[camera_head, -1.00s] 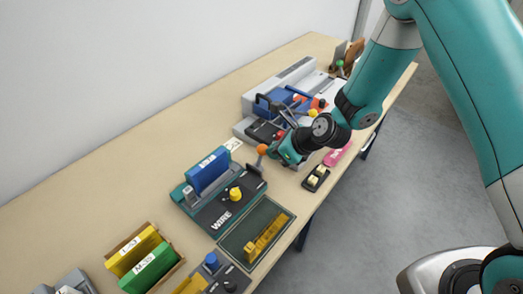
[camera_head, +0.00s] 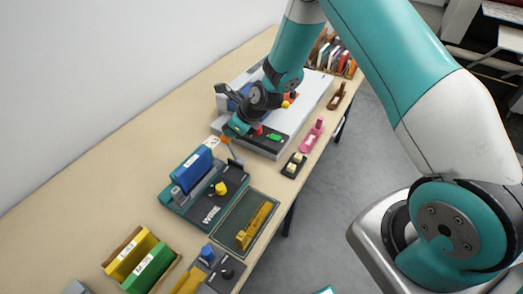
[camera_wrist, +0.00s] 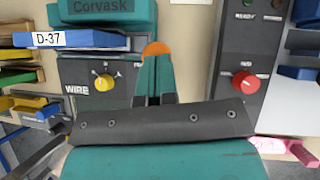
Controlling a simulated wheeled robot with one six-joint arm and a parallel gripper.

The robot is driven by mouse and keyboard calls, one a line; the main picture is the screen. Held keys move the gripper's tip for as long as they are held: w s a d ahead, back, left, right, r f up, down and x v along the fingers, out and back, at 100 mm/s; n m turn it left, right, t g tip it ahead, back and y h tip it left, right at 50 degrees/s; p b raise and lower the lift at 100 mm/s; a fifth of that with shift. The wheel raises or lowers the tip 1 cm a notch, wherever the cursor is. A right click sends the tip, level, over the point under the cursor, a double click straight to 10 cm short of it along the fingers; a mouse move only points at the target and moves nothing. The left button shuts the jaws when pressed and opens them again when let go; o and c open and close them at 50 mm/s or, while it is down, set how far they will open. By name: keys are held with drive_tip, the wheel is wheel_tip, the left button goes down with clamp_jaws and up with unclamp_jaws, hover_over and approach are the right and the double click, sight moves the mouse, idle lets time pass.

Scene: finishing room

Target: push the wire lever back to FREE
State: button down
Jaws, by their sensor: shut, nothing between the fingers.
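The WIRE machine (camera_head: 180,205) stands on the bench, with a blue block, a yellow knob (camera_head: 221,188) and a dark front panel. Its lever, with an orange ball (camera_head: 226,140), rises from the back right end and leans left, toward the wall side. My gripper (camera_head: 229,131) is shut and empty, right by the orange ball. In the wrist view the orange ball (camera_wrist: 156,48) shows just beyond the tips of my gripper (camera_wrist: 153,62). Contact cannot be made out clearly. The lever's stem and any FREE mark are hidden or unreadable there.
A grey machine with a red knob (camera_wrist: 242,82) stands to the right of the WIRE machine. A dark tray with a yellow piece (camera_head: 257,222) lies in front. A small black holder (camera_head: 293,165) and a pink tool (camera_head: 312,135) lie near the bench edge.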

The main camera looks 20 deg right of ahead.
drive_tip(key=shift+a, duration=0.2)
idle(0.3)
drive_tip(key=s+d+r, duration=0.2)
drive_tip(key=d+r, duration=0.2)
drive_tip(key=r, duration=0.8)
drive_tip(key=shift+s+d+b, duration=0.2)
drive_tip(key=shift+b, duration=0.2)
drive_tip(key=shift+r, duration=0.1)
drive_tip(key=s+a+r+n+g+b, duration=0.1)
drive_tip(key=s+r+n, duration=0.2)
drive_tip(key=s+n, duration=0.7)
drive_tip(key=s+a+r+n+g+b, duration=0.2)
drive_tip(key=s+r+n, duration=0.1)
drive_tip(key=s+n, duration=0.7)
drive_tip(key=s+a+r+n+g+h+b, duration=0.1)
drive_tip(key=s+r+n, duration=0.3)
drive_tip(key=s+n, duration=0.6)
drive_tip(key=a+n+g+b, duration=0.1)
drive_tip(key=n, duration=0.3)
drive_tip(key=shift+s+a, duration=0.25)
drive_tip(key=shift+s, duration=0.05)
